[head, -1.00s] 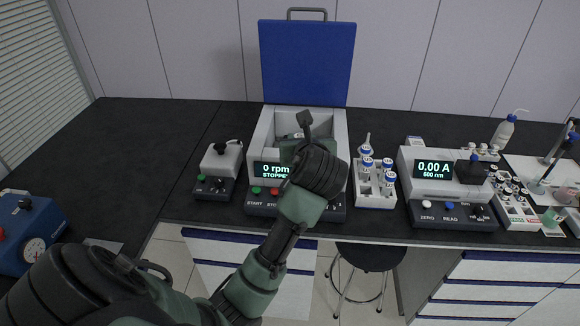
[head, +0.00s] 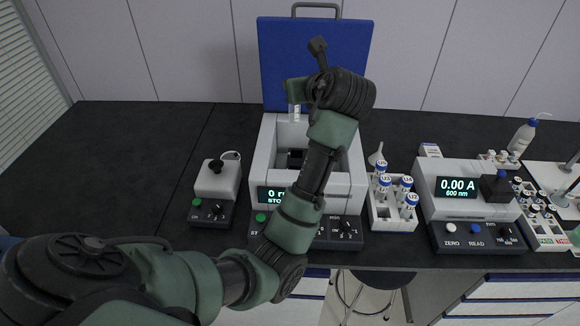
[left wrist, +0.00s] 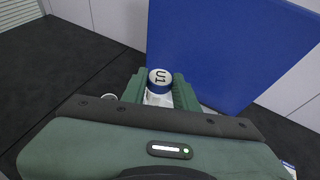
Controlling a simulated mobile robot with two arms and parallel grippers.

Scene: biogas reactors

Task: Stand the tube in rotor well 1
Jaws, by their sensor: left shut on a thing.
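My left gripper (head: 297,92) is shut on a tube, held upright above the open centrifuge (head: 262,160). The tube's clear lower part (head: 295,113) hangs below the fingers in the head view. The left wrist view shows its white-and-blue cap, marked U1 (left wrist: 159,79), between the green fingers (left wrist: 159,92). The centrifuge's blue lid (head: 350,60) stands open behind it. The dark rotor (head: 294,158) shows in the chamber, partly covered by my arm. I cannot make out its well numbers. The display, also partly covered, starts with 0. My right gripper is not in view.
A white rack (head: 393,222) with several capped tubes stands right of the centrifuge. A photometer reading 0.00 A (head: 465,200) is farther right. A small device (head: 215,185) stands to the left. The bench's left part (head: 130,150) is clear.

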